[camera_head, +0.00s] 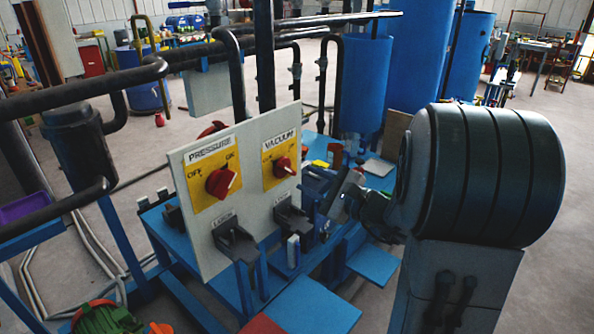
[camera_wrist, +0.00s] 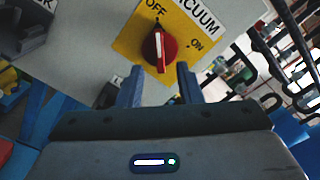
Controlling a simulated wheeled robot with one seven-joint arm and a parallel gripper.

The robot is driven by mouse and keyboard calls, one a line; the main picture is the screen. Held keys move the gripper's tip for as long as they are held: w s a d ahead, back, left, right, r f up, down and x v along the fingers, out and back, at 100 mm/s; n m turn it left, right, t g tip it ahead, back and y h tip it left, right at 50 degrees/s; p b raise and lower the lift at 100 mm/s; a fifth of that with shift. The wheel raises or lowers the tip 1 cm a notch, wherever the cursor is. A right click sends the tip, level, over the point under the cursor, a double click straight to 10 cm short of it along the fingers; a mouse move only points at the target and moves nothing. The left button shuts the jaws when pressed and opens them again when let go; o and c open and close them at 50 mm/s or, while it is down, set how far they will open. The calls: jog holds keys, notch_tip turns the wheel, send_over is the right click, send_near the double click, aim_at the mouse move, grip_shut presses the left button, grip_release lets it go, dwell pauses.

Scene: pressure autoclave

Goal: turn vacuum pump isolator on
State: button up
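The vacuum isolator is a red rotary knob (camera_head: 283,168) on a yellow plate, at the right of the upright panel under a VACUUM label. In the wrist view the red knob (camera_wrist: 160,48) shows at the top centre, its white-marked grip lying roughly along the line to the OFF word. The ON word is to its right. My gripper (camera_wrist: 160,86) is open, with its two blue fingers apart and nothing between them. In that picture the fingertips lie just below the knob; contact cannot be told. In the head view, my arm comes from the right towards the panel.
A matching PRESSURE knob (camera_head: 222,182) sits on the panel's left half. Dark lever-like fittings (camera_head: 236,242) stick out below it. Dark pipes (camera_head: 85,90) cross the left side, and blue tanks (camera_head: 363,85) stand behind. A blue bench (camera_head: 305,306) lies under the panel.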

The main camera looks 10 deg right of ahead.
aim_at(291, 172)
jog(key=x, duration=0.5)
jog(key=shift+p, duration=0.3)
grip_shut()
